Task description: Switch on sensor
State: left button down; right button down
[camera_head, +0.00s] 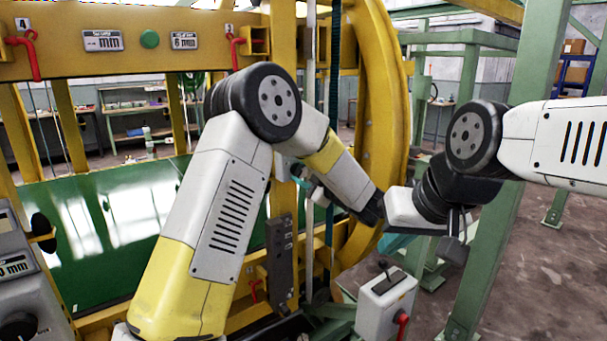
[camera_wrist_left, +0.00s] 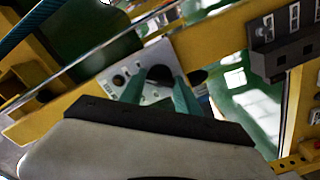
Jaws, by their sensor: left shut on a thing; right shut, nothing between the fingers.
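The sensor panel (camera_wrist_left: 128,75) is a small grey plate with a round black knob (camera_wrist_left: 160,75) and smaller controls, on a yellow beam in the left wrist view. The two teal fingers of my left gripper (camera_wrist_left: 160,92) stand on either side of the knob and are shut on it. In the head view my left gripper (camera_head: 304,180) is mostly hidden behind my left forearm, and the panel is barely visible there. My right gripper's teal fingers (camera_head: 395,243) show partly beneath my right wrist, shut and empty, away from the panel.
A dark bracket (camera_head: 281,250) with labels hangs below the forearm; it also shows in the left wrist view (camera_wrist_left: 285,45). A grey control box (camera_head: 386,302) with a black lever stands lower right. Yellow ring frame (camera_head: 385,90) and green posts (camera_head: 515,200) crowd my arms.

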pick_arm(q)
jog(key=c, duration=0.9)
grip_release()
jog(key=v, duration=0.8)
jog(key=shift+w, duration=0.1)
